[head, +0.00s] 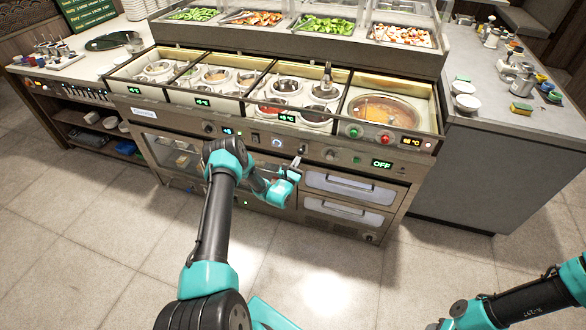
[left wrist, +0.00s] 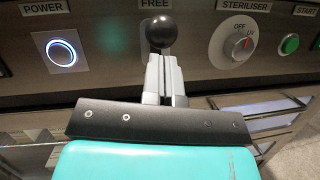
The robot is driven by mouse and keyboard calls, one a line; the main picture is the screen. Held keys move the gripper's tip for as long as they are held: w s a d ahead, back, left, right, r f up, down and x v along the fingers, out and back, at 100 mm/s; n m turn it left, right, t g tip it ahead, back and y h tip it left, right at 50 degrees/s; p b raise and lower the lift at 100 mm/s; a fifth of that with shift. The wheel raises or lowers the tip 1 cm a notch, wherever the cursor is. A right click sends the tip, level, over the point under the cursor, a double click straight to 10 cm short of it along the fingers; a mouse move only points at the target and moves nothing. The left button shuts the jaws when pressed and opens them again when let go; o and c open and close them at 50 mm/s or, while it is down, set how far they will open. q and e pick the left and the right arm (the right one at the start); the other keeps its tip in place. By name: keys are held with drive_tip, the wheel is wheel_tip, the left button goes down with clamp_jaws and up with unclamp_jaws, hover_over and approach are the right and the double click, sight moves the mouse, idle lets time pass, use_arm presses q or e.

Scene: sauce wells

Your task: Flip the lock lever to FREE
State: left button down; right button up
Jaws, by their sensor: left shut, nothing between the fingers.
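The lock lever shows in the left wrist view as a black ball knob (left wrist: 161,30) just below the white FREE label (left wrist: 155,4). Its shaft is hidden behind my fingers, so I cannot tell its tilt. In the head view the lever (head: 303,149) is small on the counter's front panel. My left gripper (head: 296,162) is at the panel just below the knob. In the left wrist view its grey fingers (left wrist: 162,60) are together and empty, with their tips at the knob's underside. I cannot tell whether they touch it. My right gripper is out of view.
Beside the lever are a lit POWER button (left wrist: 62,53), a STERILISER dial (left wrist: 236,43) and a green START button (left wrist: 290,43). Sauce wells (head: 285,86) and a round orange pan (head: 382,110) lie above the panel. Drawers (head: 348,188) sit below. The floor in front is clear.

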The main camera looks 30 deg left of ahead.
use_arm(q)
drive_tip(key=shift+s+r, duration=0.1)
drive_tip(key=shift+r, duration=0.6)
drive_tip(key=f+v, duration=0.1)
drive_tip(key=v, duration=1.2)
drive_tip(key=shift+a, duration=0.25)
drive_tip(key=shift+d, duration=0.1)
